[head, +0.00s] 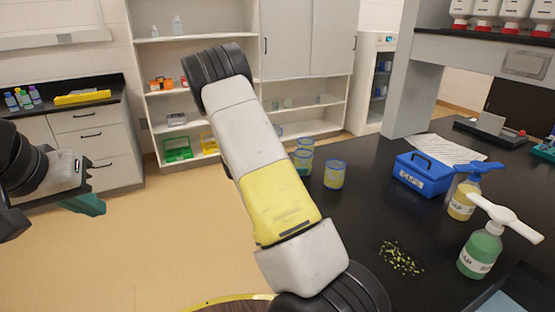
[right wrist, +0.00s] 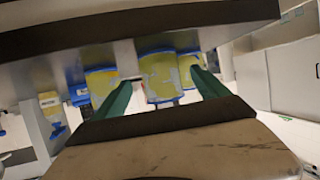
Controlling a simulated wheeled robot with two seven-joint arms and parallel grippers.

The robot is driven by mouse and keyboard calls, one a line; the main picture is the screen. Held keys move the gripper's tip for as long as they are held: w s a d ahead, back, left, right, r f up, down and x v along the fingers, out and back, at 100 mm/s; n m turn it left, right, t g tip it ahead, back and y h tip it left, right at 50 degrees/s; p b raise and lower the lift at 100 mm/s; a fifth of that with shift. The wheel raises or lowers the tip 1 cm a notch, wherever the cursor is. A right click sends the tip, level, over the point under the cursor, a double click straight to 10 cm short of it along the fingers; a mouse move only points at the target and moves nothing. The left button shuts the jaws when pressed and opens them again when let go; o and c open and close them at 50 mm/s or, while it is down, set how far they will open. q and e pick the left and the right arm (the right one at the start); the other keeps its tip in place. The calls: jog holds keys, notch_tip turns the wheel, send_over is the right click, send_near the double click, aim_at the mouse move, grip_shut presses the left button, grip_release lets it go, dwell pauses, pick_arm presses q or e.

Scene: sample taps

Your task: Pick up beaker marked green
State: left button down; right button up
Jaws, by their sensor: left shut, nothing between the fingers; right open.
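Several clear beakers with blue rims and yellowish sides stand grouped on the black bench in the head view: a near one (head: 334,176), a far one (head: 306,144) and one partly behind my right arm (head: 300,157). I cannot tell which is marked green. In the right wrist view, which looks upside down, a middle beaker (right wrist: 160,77) shows between the teal fingers of my right gripper (right wrist: 160,92), which is open; another beaker (right wrist: 101,84) is to the left. My right gripper is mostly hidden in the head view. My left gripper (head: 88,205) is shut and empty, away from the bench.
A blue box (head: 423,174), paper (head: 440,150), a yellow soap bottle (head: 462,200) and a green soap bottle (head: 480,250) stand on the bench's right. Yellowish bits (head: 400,258) lie near the front. Shelves (head: 200,60) stand behind.

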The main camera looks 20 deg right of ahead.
aim_at(302, 164)
jog(key=x, duration=0.6)
jog(key=shift+d, duration=0.15)
jog(key=c, duration=1.4)
jog(key=shift+r, duration=0.1)
